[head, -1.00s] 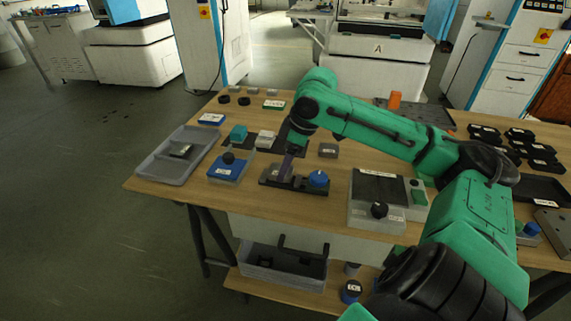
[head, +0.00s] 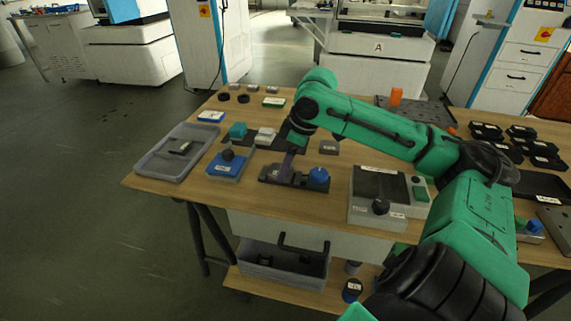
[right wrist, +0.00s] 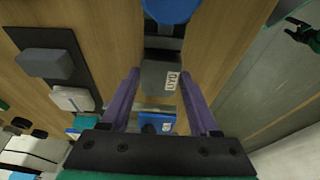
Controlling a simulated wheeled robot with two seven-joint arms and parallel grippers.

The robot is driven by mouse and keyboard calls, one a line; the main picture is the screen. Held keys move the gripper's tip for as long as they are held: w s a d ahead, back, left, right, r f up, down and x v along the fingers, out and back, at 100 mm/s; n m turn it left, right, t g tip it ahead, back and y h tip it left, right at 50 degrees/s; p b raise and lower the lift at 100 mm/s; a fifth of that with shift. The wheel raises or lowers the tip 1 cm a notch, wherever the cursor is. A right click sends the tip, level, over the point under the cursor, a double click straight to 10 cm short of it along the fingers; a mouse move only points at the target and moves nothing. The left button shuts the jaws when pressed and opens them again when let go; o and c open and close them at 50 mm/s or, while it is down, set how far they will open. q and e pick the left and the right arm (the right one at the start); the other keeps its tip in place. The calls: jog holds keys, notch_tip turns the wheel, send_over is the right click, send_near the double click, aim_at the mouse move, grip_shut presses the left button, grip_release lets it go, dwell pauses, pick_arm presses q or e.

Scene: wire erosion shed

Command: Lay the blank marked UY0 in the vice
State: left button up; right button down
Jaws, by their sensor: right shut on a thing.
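The blank marked UY0 (right wrist: 160,76) is a grey block with a white label, between the purple fingers of my right gripper (right wrist: 159,78). The label faces the camera in the right wrist view. In the head view my right gripper (head: 287,168) points down at the vice (head: 285,180), a dark low body with a blue knob (head: 318,176) on its right. The knob also shows at the top of the right wrist view (right wrist: 172,8). The blank lies in line with the vice; whether it touches the vice bed is hidden.
A blue fixture with a black knob (head: 227,166) stands left of the vice, and a grey tray (head: 150,166) beyond it. A grey box with a black knob (head: 362,210) stands to the right. Small blocks and a dark mat (right wrist: 72,45) lie behind. Bare wood fronts the vice.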

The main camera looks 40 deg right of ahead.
pick_arm(q)
jog(key=shift+f, duration=0.15)
pick_arm(e)
jog(key=shift+f, duration=0.1)
jog(key=shift+c, duration=0.2)
grip_release()
jog(key=shift+o, duration=0.2)
notch_tip(320, 180, up, 3)
jog(key=p, duration=0.2)
jog(key=shift+f+p, duration=0.15)
jog(key=shift+p, duration=0.15)
notch_tip(320, 180, up, 4)
jog(key=p, duration=0.4)
jog(key=shift+r+p, duration=0.25)
jog(key=shift+p, duration=0.05)
pick_arm(q)
notch_tip(320, 180, up, 7)
pick_arm(e)
jog(key=shift+f, duration=0.1)
